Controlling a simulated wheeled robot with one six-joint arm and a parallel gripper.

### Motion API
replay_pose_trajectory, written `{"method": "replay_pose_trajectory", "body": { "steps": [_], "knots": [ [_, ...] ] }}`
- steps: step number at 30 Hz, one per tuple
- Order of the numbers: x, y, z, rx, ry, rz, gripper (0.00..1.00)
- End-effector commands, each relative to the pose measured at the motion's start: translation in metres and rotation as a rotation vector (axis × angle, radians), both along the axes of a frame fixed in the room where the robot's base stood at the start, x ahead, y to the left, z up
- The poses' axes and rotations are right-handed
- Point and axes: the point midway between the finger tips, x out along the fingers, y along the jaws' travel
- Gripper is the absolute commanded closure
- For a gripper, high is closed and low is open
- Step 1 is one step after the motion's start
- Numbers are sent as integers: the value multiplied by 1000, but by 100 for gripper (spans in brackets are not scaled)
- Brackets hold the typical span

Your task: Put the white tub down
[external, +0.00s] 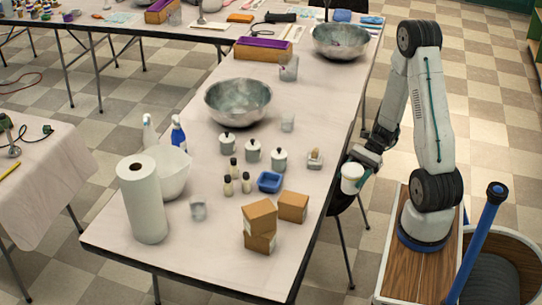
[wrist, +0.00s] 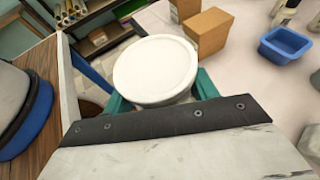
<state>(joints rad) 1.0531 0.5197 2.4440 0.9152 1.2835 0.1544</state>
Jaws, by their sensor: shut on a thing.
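The white tub (external: 352,177) is a round tub held in my gripper (external: 362,160), off the right edge of the long table (external: 318,200), on the side nearest my base. In the wrist view the tub (wrist: 155,70) shows its round white lid towards the camera. The teal fingers of my gripper (wrist: 160,98) show on both sides of it and are shut on it. The tub's lower part is hidden in the wrist view.
On the table near the tub are cardboard boxes (external: 293,207), a blue tray (external: 269,182) and a small jar (external: 315,159). White lidded jars (external: 279,159), a metal bowl (external: 238,101) and a paper roll (external: 143,200) stand further in. The tabletop between the blue tray and right edge has some bare room.

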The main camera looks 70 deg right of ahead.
Motion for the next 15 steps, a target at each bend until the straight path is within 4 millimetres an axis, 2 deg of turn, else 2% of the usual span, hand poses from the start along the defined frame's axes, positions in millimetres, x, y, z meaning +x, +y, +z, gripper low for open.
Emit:
{"method": "replay_pose_trajectory", "body": {
  "steps": [3,8,11,15],
  "knots": [
    [0,0,-20,3,1,-1,67],
    [5,-2,-31,-2,-1,2,67],
    [21,-7,-34,-3,-3,4,67],
    [55,-19,-37,-3,-3,6,67]
  ]
}}
